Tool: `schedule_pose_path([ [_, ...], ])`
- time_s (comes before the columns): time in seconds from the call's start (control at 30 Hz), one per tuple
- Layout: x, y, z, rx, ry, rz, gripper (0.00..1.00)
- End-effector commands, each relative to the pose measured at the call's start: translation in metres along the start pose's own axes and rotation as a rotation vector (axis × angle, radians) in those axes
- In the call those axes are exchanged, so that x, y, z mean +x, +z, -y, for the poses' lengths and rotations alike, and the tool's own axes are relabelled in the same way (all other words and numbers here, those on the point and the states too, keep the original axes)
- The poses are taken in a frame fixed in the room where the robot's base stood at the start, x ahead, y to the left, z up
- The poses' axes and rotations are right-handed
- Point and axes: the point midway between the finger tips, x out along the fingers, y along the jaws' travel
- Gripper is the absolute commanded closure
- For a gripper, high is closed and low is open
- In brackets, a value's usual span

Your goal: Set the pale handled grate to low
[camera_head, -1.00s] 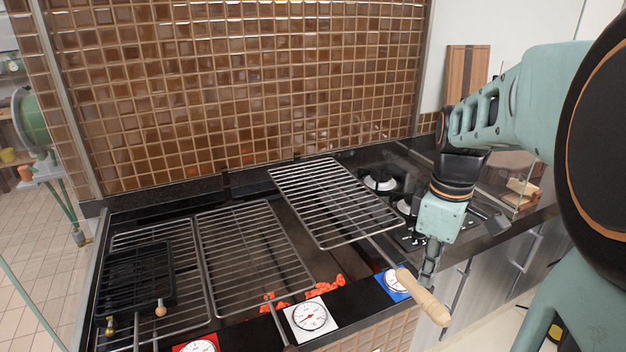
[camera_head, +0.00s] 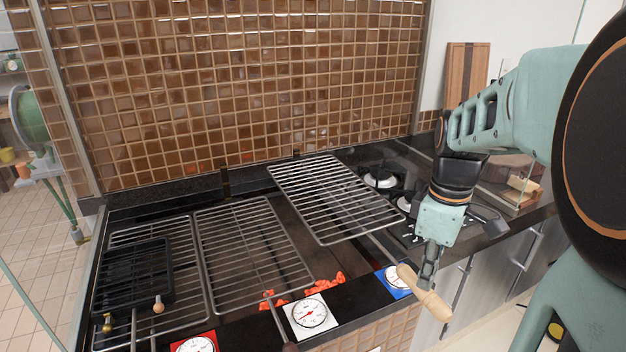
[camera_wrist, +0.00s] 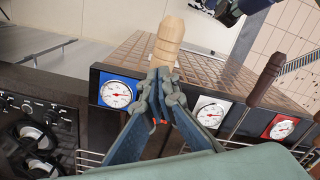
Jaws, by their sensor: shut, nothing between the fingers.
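The pale-handled grate (camera_head: 330,200) is the right one of the wire grates in the head view. It appears to sit higher than the middle grate. Its pale wooden handle (camera_head: 424,292) sticks out past the front edge, beyond the blue-backed dial (camera_head: 395,278). My gripper (camera_head: 428,284) points down at the inner end of this handle, shut and empty. In the wrist view, the shut fingertips (camera_wrist: 160,78) overlap the near end of the wooden handle (camera_wrist: 169,38). I cannot tell whether they touch it.
The middle grate (camera_head: 250,250) has a dark handle (camera_wrist: 266,78) and a white-backed dial (camera_head: 310,314). A black basket (camera_head: 138,270) lies on the left grate (camera_head: 190,285). Red embers (camera_head: 330,283) lie behind the dials. A gas hob (camera_head: 385,178) stands at right.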

Motion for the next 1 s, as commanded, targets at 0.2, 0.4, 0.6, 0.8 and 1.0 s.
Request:
schedule_pose_path([
  [0.2, 0.011, 0.0, 0.001, 0.0, -0.002, 0.001, 1.0],
  [0.4, 0.019, 0.0, 0.001, 0.0, -0.003, 0.001, 1.0],
  [0.6, 0.028, 0.0, 0.001, 0.0, -0.003, 0.001, 1.0],
  [0.8, 0.036, 0.0, 0.001, 0.0, -0.004, 0.001, 1.0],
  [1.0, 0.044, 0.0, 0.001, 0.0, -0.005, 0.002, 1.0],
])
